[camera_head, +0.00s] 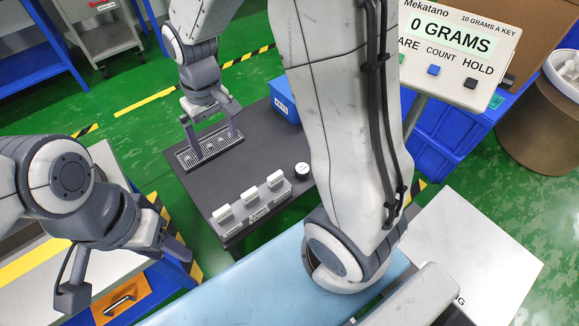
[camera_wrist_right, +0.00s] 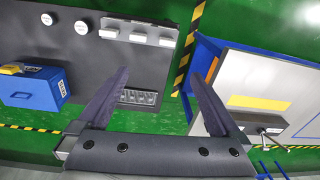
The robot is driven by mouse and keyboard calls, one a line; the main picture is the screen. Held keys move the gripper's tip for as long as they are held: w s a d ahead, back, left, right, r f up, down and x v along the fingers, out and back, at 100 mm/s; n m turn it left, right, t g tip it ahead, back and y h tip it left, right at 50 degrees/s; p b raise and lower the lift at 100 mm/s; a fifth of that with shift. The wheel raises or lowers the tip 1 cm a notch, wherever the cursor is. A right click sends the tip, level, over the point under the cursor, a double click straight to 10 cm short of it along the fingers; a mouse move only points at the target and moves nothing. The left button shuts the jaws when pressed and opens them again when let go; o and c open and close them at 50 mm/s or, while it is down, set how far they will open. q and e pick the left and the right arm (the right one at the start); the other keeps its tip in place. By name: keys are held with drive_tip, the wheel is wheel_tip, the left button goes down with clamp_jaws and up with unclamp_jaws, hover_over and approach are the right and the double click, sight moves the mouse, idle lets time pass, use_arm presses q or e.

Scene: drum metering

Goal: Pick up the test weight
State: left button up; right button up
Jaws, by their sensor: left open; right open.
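No thing in view is plainly marked as the test weight. A round white-topped piece (camera_head: 302,169) stands on the dark table (camera_head: 190,178), beside my large arm link. The right wrist view shows two such round pieces, one near the table's middle (camera_wrist_right: 81,27) and one farther left (camera_wrist_right: 49,18); I cannot tell whether either is the weight. My right gripper (camera_head: 212,132) is open and empty above the slotted metal tray (camera_head: 187,158), which shows between its fingers in the wrist view (camera_wrist_right: 140,97). My left gripper (camera_head: 125,273) is open and empty at lower left.
Three white blocks (camera_head: 250,196) stand in a row at the table's front. A blue box (camera_head: 284,97) stands at its back. The display (camera_head: 450,40) reads 0 GRAMS. A pale blue surface (camera_head: 270,285) lies in front, and a brown bin (camera_head: 540,130) stands right.

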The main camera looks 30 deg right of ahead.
drive_tip(key=w+d+f+m+b, duration=0.25)
drive_tip(key=w+d+f, duration=0.2)
drive_tip(key=f, duration=0.35)
drive_tip(key=w+d+f+m+b, duration=0.1)
drive_tip(key=w+d+f+b, duration=0.25)
drive_tip(key=d+f, duration=0.3)
drive_tip(key=m+b, duration=0.4)
drive_tip(key=b, duration=0.6)
approach(302, 168)
drive_tip(key=shift+w+a, duration=0.1)
drive_tip(key=shift+a, duration=0.05)
wheel_tip(302, 168, down, 5)
drive_tip(key=shift+r+b, duration=0.2)
drive_tip(key=shift+b, duration=0.3)
wheel_tip(302, 168, down, 6)
drive_tip(key=shift+r+b, duration=0.1)
drive_tip(key=shift+b, duration=1.15)
use_arm(q)
wheel_tip(302, 168, down, 22)
drive_tip(key=shift+f, duration=0.2)
drive_tip(key=shift+d, duration=0.1)
use_arm(e)
drive_tip(key=shift+r, duration=0.1)
drive_tip(key=shift+c, duration=0.3)
drive_tip(key=c, duration=1.5)
drive_tip(key=shift+w, duration=0.1)
clamp_jaws()
